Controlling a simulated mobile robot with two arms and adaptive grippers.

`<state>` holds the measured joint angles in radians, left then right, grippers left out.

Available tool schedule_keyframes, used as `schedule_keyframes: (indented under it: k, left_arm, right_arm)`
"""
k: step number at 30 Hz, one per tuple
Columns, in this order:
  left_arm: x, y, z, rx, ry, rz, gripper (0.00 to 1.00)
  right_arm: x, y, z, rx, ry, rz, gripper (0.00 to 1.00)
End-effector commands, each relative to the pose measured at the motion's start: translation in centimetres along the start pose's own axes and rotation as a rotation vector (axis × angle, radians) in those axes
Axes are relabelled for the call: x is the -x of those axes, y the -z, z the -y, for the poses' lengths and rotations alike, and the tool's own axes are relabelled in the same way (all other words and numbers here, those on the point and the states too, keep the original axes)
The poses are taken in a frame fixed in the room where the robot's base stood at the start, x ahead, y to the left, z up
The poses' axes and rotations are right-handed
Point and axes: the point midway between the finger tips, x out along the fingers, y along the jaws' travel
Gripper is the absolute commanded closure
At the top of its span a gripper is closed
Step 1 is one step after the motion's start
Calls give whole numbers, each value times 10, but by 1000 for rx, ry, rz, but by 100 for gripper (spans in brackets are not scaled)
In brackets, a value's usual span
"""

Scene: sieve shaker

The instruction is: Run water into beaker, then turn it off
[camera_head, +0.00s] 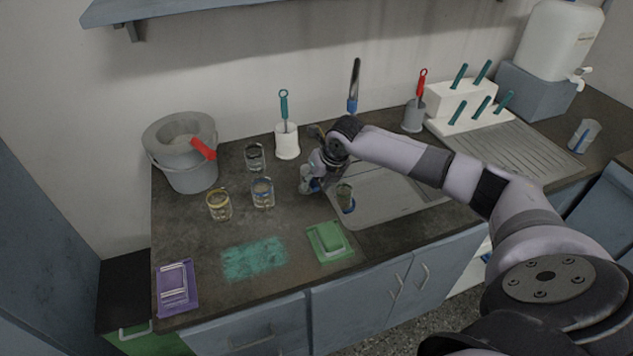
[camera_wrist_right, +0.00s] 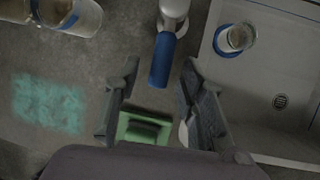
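A beaker with a blue band (camera_head: 345,198) stands in the left part of the sink (camera_head: 385,205). It also shows in the right wrist view (camera_wrist_right: 236,39). I cannot tell whether it holds water, and no stream shows. A metal fitting with a blue sleeve (camera_wrist_right: 163,58), seemingly the tap lever, is beside the sink's left edge. A tall metal piece with a blue collar (camera_head: 354,85), perhaps the spout, rises behind my right arm. My right gripper (camera_wrist_right: 158,82) is open and empty, its fingertips near the end of the blue sleeve. My left gripper is not in view.
Several glass beakers (camera_head: 263,194) stand left of the sink, near a grey bucket (camera_head: 185,155). A green tray (camera_head: 330,242) lies in front, with a purple tray (camera_head: 176,288) at front left. A brush holder (camera_head: 287,141) stands behind.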

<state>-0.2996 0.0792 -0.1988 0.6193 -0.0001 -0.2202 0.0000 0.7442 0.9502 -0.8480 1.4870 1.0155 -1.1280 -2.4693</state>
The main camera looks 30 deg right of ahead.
Motion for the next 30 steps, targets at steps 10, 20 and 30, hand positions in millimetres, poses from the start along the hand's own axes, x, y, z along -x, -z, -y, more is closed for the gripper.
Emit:
schedule_keyframes:
  k: [10, 20, 30]
  left_arm:
    - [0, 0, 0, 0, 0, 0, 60]
    - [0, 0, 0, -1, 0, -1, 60]
    - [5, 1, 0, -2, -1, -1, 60]
  right_arm:
    - [0, 0, 0, 0, 0, 0, 88]
    - [0, 0, 0, 0, 0, 0, 100]
    - [2, -2, 8, 81, -33, -15, 100]
